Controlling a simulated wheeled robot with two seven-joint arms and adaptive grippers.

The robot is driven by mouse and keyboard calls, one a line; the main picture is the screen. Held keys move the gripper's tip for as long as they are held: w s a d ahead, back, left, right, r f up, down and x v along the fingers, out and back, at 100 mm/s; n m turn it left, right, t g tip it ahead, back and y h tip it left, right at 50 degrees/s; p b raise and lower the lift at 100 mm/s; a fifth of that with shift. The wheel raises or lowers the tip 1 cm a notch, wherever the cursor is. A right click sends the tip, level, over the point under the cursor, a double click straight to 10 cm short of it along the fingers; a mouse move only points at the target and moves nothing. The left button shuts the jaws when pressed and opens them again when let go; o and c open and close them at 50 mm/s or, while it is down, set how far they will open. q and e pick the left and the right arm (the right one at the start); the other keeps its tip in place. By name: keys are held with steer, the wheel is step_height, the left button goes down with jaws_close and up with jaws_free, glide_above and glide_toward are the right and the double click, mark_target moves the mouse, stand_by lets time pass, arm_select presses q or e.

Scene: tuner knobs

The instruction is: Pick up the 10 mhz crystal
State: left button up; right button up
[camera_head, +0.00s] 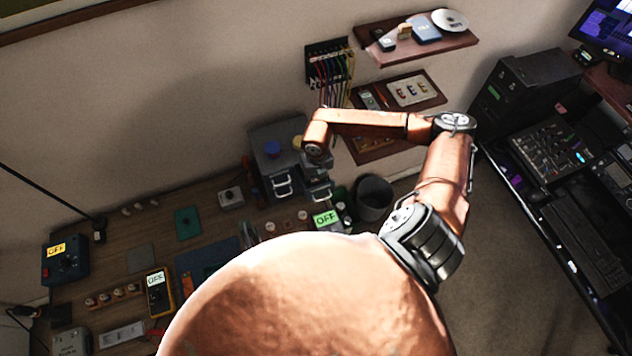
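I cannot pick out the 10 mhz crystal for certain; the small parts on the bench and shelves are too small to read. Neither gripper is in view. One of my copper-coloured arms reaches up on the right and bends left, its last visible joint in front of the wall above the drawer unit. My large rounded copper body part fills the lower middle and hides part of the bench.
The wooden bench (217,206) holds a blue box (66,266) marked OFF, a yellow multimeter (158,291), a green mat (187,223) and a drawer unit (272,163). A dark bin (374,197) stands right of it. Wall shelves (447,42) hold small items; black equipment (530,90) stands right.

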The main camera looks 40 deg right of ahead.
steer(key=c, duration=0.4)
